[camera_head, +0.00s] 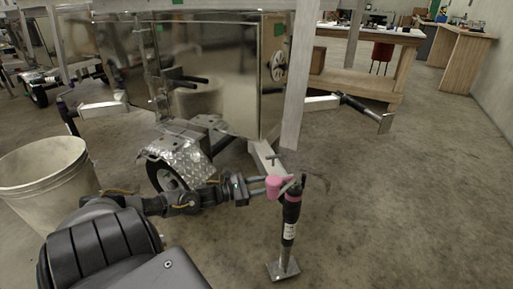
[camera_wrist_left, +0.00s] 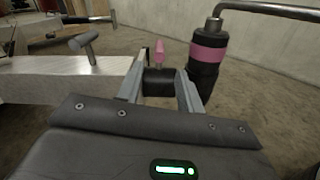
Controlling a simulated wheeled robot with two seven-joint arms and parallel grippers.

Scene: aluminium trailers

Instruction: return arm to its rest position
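My left arm reaches in from the lower left of the head view. Its gripper (camera_head: 262,187) is at a trailer jack (camera_head: 289,232) that stands upright on a square foot. In the left wrist view the two fingers (camera_wrist_left: 160,70) are spread apart. A dark block and a pink piece (camera_wrist_left: 159,56) show between or just beyond them; I cannot tell whether they touch. The black jack post with a pink band (camera_wrist_left: 208,52) is just right of the fingers, with a metal crank handle on top. My right gripper is not in view.
A shiny aluminium trailer (camera_head: 215,85) stands behind the gripper, with its wheel fender (camera_head: 180,150) close to the arm. A pale bucket (camera_head: 45,172) is at the left. Workbenches (camera_head: 385,35) stand at the back right. The floor at right is clear.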

